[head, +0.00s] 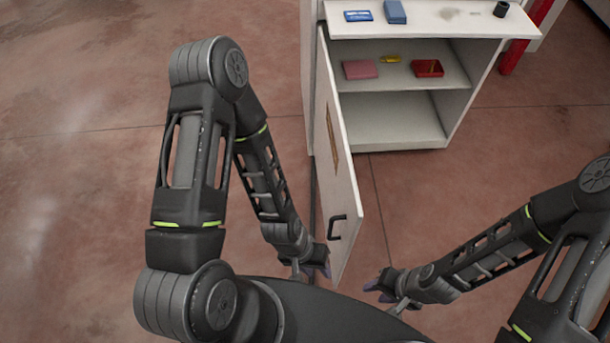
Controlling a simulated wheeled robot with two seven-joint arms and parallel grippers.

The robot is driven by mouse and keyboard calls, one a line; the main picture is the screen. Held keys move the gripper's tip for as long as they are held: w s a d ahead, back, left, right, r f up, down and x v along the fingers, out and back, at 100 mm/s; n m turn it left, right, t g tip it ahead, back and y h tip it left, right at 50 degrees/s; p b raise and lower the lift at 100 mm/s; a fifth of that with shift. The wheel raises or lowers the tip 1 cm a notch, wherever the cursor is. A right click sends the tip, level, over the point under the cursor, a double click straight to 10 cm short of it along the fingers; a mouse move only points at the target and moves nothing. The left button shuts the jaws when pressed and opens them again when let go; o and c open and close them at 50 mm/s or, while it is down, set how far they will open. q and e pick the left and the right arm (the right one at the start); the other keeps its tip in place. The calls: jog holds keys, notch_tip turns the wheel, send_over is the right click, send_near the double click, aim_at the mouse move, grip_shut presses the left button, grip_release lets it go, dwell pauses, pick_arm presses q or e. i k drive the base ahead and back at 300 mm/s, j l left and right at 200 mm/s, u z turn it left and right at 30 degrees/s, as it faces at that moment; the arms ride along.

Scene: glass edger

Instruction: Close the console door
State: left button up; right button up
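The console (395,120) is a white cabinet with open shelves at the top centre. Its white door (335,150) stands wide open, hinged at the cabinet's left side and swung out toward me. The fingers of both are small and partly hidden.
On the shelf lie a pink block (360,69), a yellow item (390,59) and a red tray (428,68). On top are blue items (395,12) and a black cup (501,9). A red post (524,45) stands at the right. The floor around is clear.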

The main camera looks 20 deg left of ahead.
aim_at(342, 212)
jog(key=k+j, duration=0.1)
jog(key=j, duration=0.3)
jog(key=k+j+z, duration=0.1)
jog(key=j, duration=0.35)
jog(key=k+j, duration=0.2)
jog(key=j, duration=0.2)
jog(key=i+z, duration=0.05)
